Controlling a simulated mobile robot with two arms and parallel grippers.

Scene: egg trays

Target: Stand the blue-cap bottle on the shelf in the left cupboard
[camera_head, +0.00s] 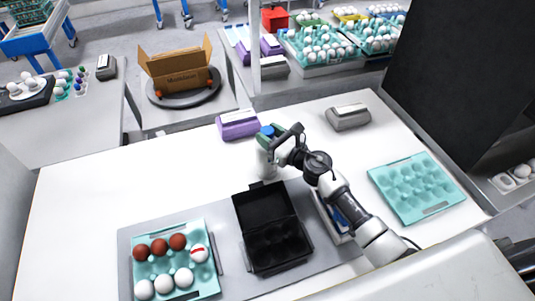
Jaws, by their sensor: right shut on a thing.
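The blue-cap bottle shows its blue cap (267,130) and a pale body at the middle of the white table's far half. My right gripper (270,143) is shut on the bottle near its top and partly covers it. The bottle looks about upright; I cannot tell whether its base touches the table. My left gripper is not in view. I cannot make out the left cupboard or its shelf.
The white table (90,190) bears a purple box (238,124), a grey box (348,117), an open black egg carton (265,205), a teal tray (416,185) and a teal tray of eggs (205,287). A large dark panel (445,70) stands right.

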